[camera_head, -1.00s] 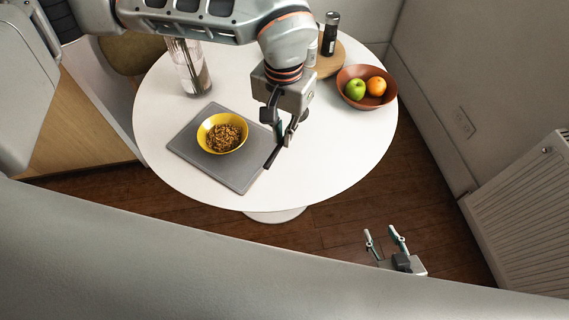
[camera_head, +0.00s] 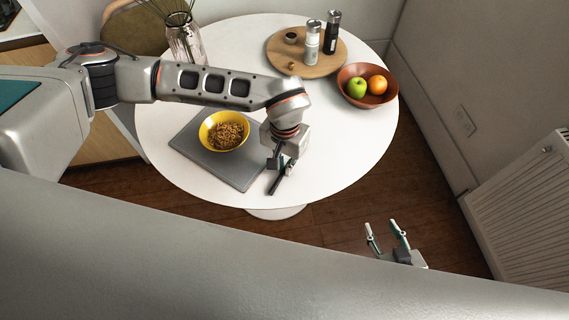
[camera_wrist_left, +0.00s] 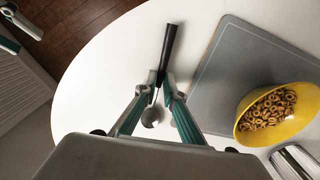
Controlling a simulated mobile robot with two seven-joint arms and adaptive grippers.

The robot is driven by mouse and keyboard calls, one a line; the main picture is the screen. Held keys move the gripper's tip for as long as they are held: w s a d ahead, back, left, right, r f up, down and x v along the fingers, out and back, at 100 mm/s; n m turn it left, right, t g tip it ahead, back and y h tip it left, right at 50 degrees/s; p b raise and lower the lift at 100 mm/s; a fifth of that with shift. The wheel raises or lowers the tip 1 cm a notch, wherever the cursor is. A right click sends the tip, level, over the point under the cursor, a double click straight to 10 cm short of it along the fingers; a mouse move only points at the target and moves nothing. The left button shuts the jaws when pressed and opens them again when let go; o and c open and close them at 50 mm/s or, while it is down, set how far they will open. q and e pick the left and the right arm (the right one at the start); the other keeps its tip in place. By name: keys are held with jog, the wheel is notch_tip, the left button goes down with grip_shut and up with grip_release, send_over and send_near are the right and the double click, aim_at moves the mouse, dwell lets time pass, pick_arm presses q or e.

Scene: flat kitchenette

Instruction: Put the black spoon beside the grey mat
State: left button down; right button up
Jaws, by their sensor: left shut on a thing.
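The black spoon (camera_head: 273,184) is held in my left gripper (camera_head: 282,165), just right of the grey mat (camera_head: 240,179), over the white table. In the left wrist view, the gripper (camera_wrist_left: 160,78) is shut around the spoon, with its black handle (camera_wrist_left: 168,46) pointing away and its shiny bowl (camera_wrist_left: 151,117) between the fingers. The mat (camera_wrist_left: 236,62) lies to the right there, with a gap to the spoon. I cannot tell whether the spoon touches the table. My right gripper (camera_head: 386,238) is open and empty, low beyond the table's front edge.
A yellow bowl of cereal (camera_head: 224,131) stands on the mat. A brown fruit bowl (camera_head: 366,85) with an apple and an orange is at the right. A round wooden board (camera_head: 285,55) with shakers and a glass vase (camera_head: 186,40) are at the back. Table right of the spoon is clear.

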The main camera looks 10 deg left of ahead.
pick_arm(q)
jog(key=shift+f, duration=0.2)
jog(key=c, duration=2.1)
grip_release()
jog(key=shift+r, duration=0.1)
jog(key=shift+c, duration=0.2)
jog(key=shift+r, duration=0.2)
notch_tip(320, 180, up, 12)
jog(key=shift+b, duration=0.3)
jog(key=shift+d, duration=0.1)
